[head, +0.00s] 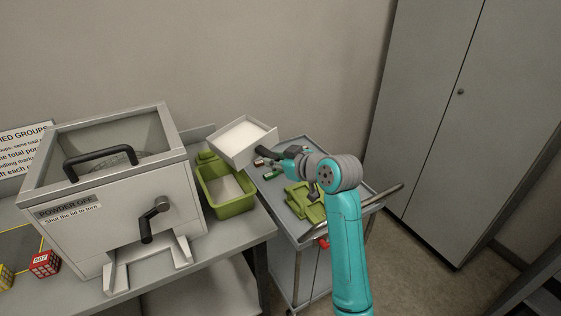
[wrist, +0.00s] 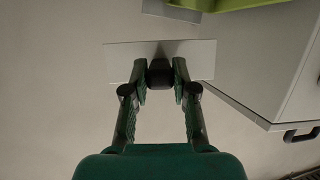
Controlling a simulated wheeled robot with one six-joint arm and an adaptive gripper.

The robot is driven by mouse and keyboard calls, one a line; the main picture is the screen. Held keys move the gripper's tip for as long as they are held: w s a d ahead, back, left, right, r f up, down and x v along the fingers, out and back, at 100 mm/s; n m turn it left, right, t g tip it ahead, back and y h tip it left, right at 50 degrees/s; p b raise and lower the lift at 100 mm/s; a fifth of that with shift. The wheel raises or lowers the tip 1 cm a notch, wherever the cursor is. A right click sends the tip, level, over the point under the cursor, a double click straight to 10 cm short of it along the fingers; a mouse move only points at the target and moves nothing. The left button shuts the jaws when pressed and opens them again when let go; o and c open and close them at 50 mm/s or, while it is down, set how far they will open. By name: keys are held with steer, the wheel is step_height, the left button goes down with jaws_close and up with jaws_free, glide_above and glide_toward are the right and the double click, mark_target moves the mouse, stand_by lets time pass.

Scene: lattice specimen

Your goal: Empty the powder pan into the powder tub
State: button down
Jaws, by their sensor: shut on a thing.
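The powder pan (head: 225,147) is a pale square pan with a white powder layer inside. It is held in the air above and slightly right of the powder tub (head: 236,208), partly overlapping its back edge in the head view. The tub is lime green and open, with pale material on its floor. My gripper (head: 279,158) is shut on the pan's dark handle (wrist: 160,73). In the wrist view the pan (wrist: 118,60) shows as a thin pale plate beyond the fingers. A lime green edge (wrist: 245,4) shows at the top. I cannot tell the pan's exact tilt.
The grey machine (head: 120,215) with a lid handle and crank stands left of the tub on the bench. A grey cart (head: 262,183) at right carries green pieces (head: 303,201) and small items. A tall cabinet (head: 440,120) stands behind right.

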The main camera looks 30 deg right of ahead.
steer(key=shift+s+a+f+n+t+h, duration=0.1)
steer(key=shift+a+f+n+t+h, duration=0.15)
steer(key=shift+n+h, duration=0.55)
steer(key=shift+a+n, duration=0.2)
steer(key=shift+n, duration=0.6)
steer(key=n, duration=0.1)
steer(key=a+n+t+h, duration=0.1)
steer(key=n, duration=0.1)
steer(key=a+n+t+h, duration=0.1)
steer(key=shift+s+a+r, duration=0.25)
steer(key=shift+s+r, duration=0.1)
